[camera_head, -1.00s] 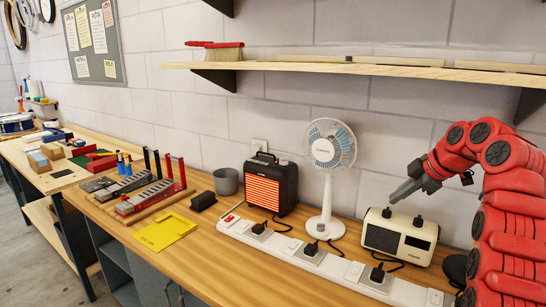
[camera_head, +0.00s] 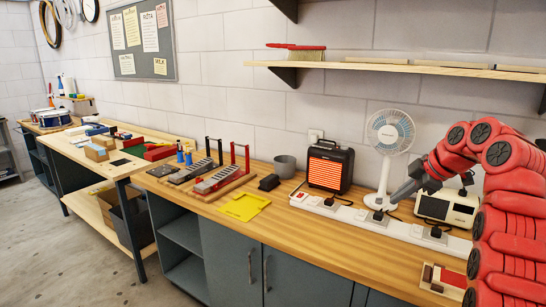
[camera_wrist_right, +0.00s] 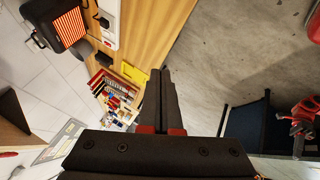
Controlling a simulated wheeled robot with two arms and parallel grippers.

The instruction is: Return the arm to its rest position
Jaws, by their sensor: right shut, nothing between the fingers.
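A white radio (camera_head: 447,207) stands at the back right of the bench, with a dark front panel on its left part. A dark knob (camera_head: 462,192) shows on its top; the rest of the top is partly behind my right gripper and arm. My right gripper (camera_head: 397,196) is shut and empty. In the head view it appears just left of the radio, in front of the fan's base; I cannot tell its exact gap to either. Its closed dark fingers also show in the right wrist view (camera_wrist_right: 160,85), where no radio is visible.
A white fan (camera_head: 390,135) and a heater with orange bars (camera_head: 326,168) stand along the wall. A long white power strip (camera_head: 345,212) with plugs runs in front of them. A shelf (camera_head: 400,68) hangs above. The bench front (camera_head: 320,237) is mostly clear.

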